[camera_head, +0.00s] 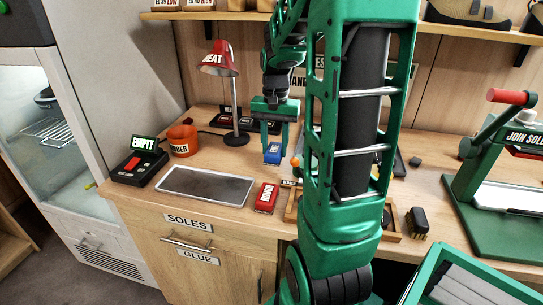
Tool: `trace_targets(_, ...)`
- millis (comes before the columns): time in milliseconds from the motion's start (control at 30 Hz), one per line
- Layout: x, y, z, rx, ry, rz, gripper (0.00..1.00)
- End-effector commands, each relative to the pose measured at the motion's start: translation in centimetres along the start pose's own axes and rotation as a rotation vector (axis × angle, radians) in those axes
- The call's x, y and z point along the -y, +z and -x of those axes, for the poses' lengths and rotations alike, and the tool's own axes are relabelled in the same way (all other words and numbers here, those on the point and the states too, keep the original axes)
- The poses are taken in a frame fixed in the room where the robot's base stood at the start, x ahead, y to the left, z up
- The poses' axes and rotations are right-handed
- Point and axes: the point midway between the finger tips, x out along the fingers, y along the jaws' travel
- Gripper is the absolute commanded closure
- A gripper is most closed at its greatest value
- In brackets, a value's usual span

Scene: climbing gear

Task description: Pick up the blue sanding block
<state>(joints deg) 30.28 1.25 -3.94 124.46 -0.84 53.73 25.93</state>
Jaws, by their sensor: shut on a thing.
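The blue sanding block (273,153) is a small blue block with a pale label, in the middle of the head view, above or on the workbench. My green gripper (273,143) points down from above, its fingers shut on the block. I cannot tell whether the block touches the bench or hangs just above it. A red block (266,197) with a label lies apart, nearer the front edge.
A red heat lamp (219,62), an orange cup (183,141) and a black device (140,166) stand at the left. A flat grey plate (205,186) lies in front. My arm hides part of a wooden tray (291,206). A green press (490,160) stands right.

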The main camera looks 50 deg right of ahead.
Motion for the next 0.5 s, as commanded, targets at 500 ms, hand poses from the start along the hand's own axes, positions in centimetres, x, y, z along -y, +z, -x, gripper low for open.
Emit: trace_targets(500,3.1,9.5,6.1,-0.003,-0.002,0.003,0.86)
